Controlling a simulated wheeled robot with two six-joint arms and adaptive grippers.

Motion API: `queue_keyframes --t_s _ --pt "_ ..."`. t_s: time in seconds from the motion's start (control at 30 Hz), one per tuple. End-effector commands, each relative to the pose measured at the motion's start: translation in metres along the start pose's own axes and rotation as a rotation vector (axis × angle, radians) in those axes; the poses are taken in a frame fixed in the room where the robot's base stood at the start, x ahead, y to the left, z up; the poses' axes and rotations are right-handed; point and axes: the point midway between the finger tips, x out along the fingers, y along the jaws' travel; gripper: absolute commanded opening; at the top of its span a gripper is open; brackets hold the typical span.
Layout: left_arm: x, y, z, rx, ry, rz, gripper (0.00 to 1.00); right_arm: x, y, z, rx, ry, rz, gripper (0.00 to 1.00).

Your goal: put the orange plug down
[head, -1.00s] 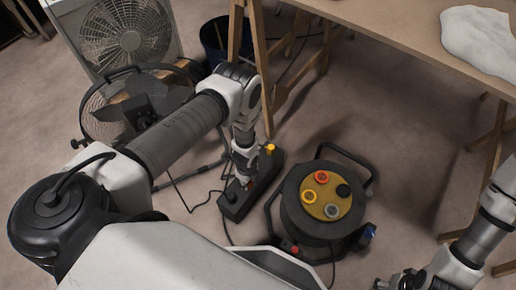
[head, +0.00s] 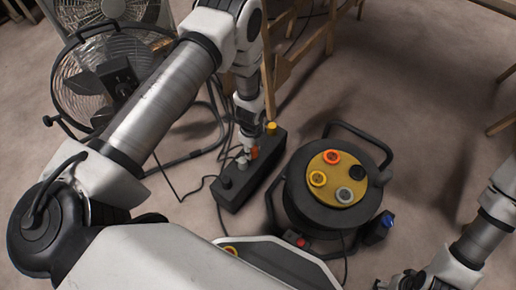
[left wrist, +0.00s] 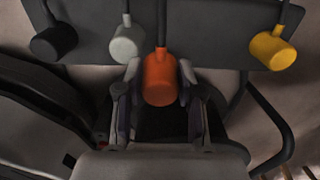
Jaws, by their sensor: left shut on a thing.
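The orange plug (left wrist: 160,78) is between the fingers of my left gripper (left wrist: 158,88), which is shut on it; a dark cord runs from it. In the head view the orange plug (head: 254,152) shows as a small patch beside my left gripper (head: 248,146), over the black power strip (head: 240,186) on the floor. I cannot tell whether it touches the strip. Grey (left wrist: 127,43), black (left wrist: 54,42) and yellow (left wrist: 272,48) plugs sit along the strip. My right gripper (head: 388,283) is at the lower right edge, away from the strip; its jaws are unclear.
A cable reel (head: 325,222) with coloured sockets stands just right of the strip. A round fan (head: 92,85) stands at the left, with its tube base near the strip. Wooden trestle legs (head: 290,65) rise behind.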

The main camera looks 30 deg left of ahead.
Motion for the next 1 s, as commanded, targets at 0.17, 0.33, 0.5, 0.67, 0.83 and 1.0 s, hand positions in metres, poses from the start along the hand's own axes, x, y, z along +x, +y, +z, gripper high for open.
queue_keyframes --t_s 0.17,0.33,0.5,0.67,0.83,1.0 --pt "0.011 -0.035 0.009 -0.001 0.000 -0.004 0.00 0.035 0.000 0.000 0.000 0.000 0.000 0.62" --pt "0.010 -0.052 0.013 -0.001 0.000 -0.002 0.00 0.046 0.000 0.000 0.000 0.000 0.000 0.62" --pt "0.041 -0.052 0.013 0.000 0.000 0.001 0.00 0.072 0.001 -0.001 0.003 0.002 0.000 0.62" --pt "0.040 -0.052 0.013 0.000 0.000 0.000 0.00 0.071 0.001 -0.001 0.005 0.003 0.001 0.62" --pt "0.042 -0.052 0.013 0.000 0.000 0.000 0.00 0.072 0.001 -0.002 0.005 0.004 0.001 0.62" --pt "0.048 -0.052 0.013 0.000 0.000 0.000 0.00 0.075 0.001 -0.002 0.006 0.004 0.001 0.62"
